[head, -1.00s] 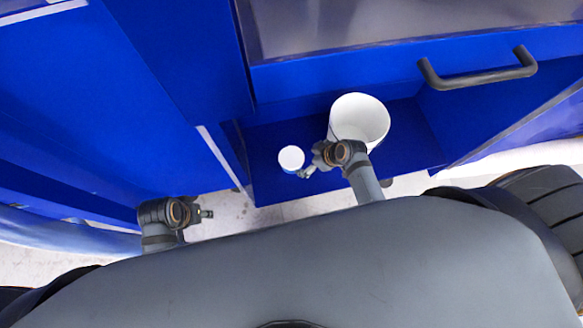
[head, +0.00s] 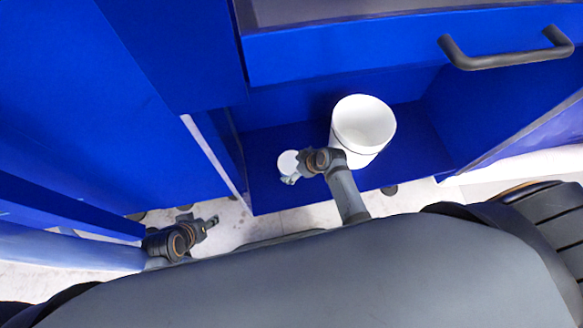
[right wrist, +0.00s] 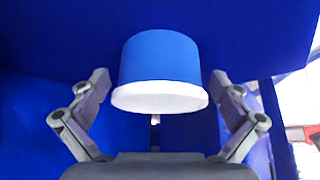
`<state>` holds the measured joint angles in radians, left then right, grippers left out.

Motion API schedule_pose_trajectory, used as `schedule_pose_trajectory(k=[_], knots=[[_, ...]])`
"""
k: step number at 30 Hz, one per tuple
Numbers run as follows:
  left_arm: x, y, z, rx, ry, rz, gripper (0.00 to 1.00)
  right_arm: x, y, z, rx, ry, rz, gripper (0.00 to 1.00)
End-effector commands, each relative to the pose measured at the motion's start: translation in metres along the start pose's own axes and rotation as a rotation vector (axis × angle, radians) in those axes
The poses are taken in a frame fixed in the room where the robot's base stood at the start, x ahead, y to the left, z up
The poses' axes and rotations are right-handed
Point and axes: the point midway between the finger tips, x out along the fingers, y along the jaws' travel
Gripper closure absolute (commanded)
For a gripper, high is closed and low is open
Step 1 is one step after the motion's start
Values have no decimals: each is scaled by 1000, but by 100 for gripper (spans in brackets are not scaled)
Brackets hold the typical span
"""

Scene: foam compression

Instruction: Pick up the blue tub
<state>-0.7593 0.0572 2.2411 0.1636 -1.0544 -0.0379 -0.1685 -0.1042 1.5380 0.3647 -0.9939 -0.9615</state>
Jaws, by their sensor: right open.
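The blue tub (right wrist: 160,68), with a white lid, stands between the open fingers of my right gripper (right wrist: 158,95) in the right wrist view. There is a gap between the tub and each finger. In the head view the tub's white lid (head: 288,162) shows on the blue shelf (head: 290,197), with my right gripper (head: 291,178) at its near right side, partly covering it. My left gripper (head: 212,222) is over the floor at the lower left, away from the tub; whether it is open or shut is too small to tell.
A larger white bucket (head: 362,125) stands on the shelf just right of my right arm. A blue drawer with a black handle (head: 505,52) is above the shelf. A blue cabinet side (head: 150,110) bounds the shelf on the left.

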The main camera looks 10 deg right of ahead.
Motion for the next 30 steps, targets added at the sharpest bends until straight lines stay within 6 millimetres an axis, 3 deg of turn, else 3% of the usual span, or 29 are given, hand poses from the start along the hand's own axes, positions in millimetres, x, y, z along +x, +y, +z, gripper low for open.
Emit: schedule_pose_trajectory(k=[8,22,30], knots=[[3,1,0,-4,25,6,60,7,0,0,0,0,0,0],[3,1,0,-4,24,5,60,7,0,0,0,-1,0,61],[3,1,0,-4,23,5,60,6,0,-1,-1,1,1,62]])
